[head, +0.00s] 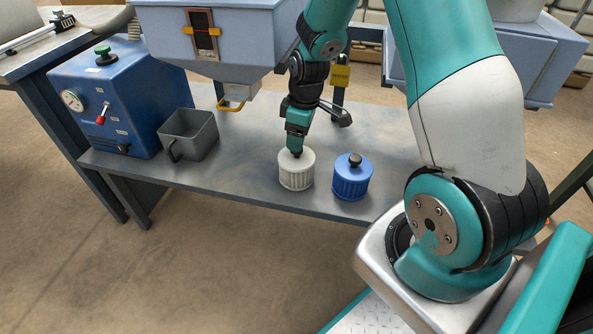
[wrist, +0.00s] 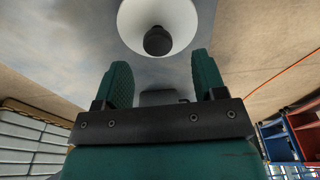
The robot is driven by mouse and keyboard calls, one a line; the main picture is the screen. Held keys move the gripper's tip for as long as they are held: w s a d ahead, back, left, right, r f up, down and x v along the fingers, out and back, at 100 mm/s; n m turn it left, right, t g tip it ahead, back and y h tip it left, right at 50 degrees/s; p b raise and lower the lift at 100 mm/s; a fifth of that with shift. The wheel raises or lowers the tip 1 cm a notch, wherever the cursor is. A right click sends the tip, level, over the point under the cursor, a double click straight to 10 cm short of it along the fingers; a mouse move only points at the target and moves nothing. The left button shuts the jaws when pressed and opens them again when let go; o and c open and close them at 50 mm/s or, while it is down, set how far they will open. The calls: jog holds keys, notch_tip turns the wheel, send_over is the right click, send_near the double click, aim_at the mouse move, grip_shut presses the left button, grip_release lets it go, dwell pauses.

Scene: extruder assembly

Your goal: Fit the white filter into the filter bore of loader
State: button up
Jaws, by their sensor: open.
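The white filter (head: 296,172), a ribbed round cap, stands upright on the grey bench. In the wrist view its pale round top and dark knob (wrist: 158,41) show at the upper middle, beyond the fingertips. My gripper (head: 296,147) is just above the filter in the head view and hides much of its knob. In the wrist view my gripper (wrist: 163,70) is open, with nothing between its two fingers. I cannot tell whether a finger touches the knob. A pale blue machine housing (head: 243,35) hangs above the bench. No filter bore can be made out.
A blue ribbed filter (head: 352,180) with a dark knob stands close to the right of the white one. A grey bin (head: 189,136) and a blue box with a gauge (head: 110,97) are at the left. The bench (head: 240,167) is clear between bin and white filter.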

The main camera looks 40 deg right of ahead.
aim_at(297, 164)
jog(key=f, duration=0.1)
jog(key=f+b, duration=0.1)
jog(key=f, duration=0.1)
jog(key=f+b, duration=0.1)
jog(key=f, duration=0.1)
jog(key=shift+w+a+f, duration=0.1)
jog(key=shift+w+f, duration=0.1)
jog(key=shift+w, duration=0.05)
grip_shut()
